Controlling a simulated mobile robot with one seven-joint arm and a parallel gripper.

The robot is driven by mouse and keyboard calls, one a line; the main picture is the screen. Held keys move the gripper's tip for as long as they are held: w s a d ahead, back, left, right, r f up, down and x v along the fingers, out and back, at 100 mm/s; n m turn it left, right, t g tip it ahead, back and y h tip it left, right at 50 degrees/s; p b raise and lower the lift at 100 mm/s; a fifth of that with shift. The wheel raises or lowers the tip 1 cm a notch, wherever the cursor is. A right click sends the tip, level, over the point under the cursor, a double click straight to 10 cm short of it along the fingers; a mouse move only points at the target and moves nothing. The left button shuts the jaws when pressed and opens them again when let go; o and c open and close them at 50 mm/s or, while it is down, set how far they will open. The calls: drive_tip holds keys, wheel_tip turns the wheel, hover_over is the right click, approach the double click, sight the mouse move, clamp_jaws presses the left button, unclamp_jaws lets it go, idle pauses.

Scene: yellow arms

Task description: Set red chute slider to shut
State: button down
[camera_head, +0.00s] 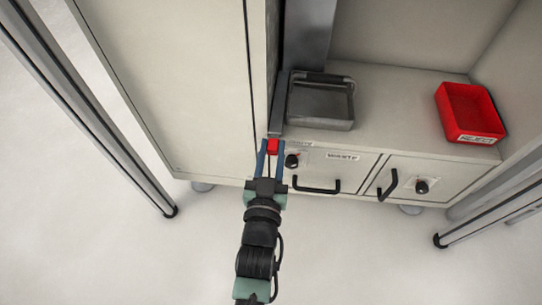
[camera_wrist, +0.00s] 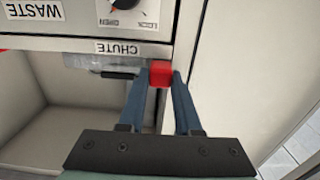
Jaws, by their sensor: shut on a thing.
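The red chute slider (camera_head: 273,146) is a small red block at the left end of the cabinet's front edge. In the wrist view the red slider (camera_wrist: 161,74) sits just right of the upside-down CHUTE label (camera_wrist: 119,48). My gripper (camera_head: 270,148) has its two blue fingers on either side of the red block, and the wrist view shows its fingertips (camera_wrist: 160,76) closed against it. A clear strip with a dark bar (camera_wrist: 105,72) lies left of the block, below the label. The slider's track behind the fingers is hidden.
A WASTE drawer (camera_head: 335,170) with a black handle and a knob is right of my gripper. Another door (camera_head: 408,180) with a handle and knob is further right. A grey tray (camera_head: 320,122) and a red REJECT bin (camera_head: 468,112) stand on the shelf above. A tall panel (camera_head: 170,80) rises left.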

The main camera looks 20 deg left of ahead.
drive_tip(key=shift+w+a, duration=0.1)
drive_tip(key=shift+w, duration=0.15)
drive_tip(key=c, duration=0.6)
unclamp_jaws()
drive_tip(key=p+v, duration=0.6)
drive_tip(key=v, duration=0.7)
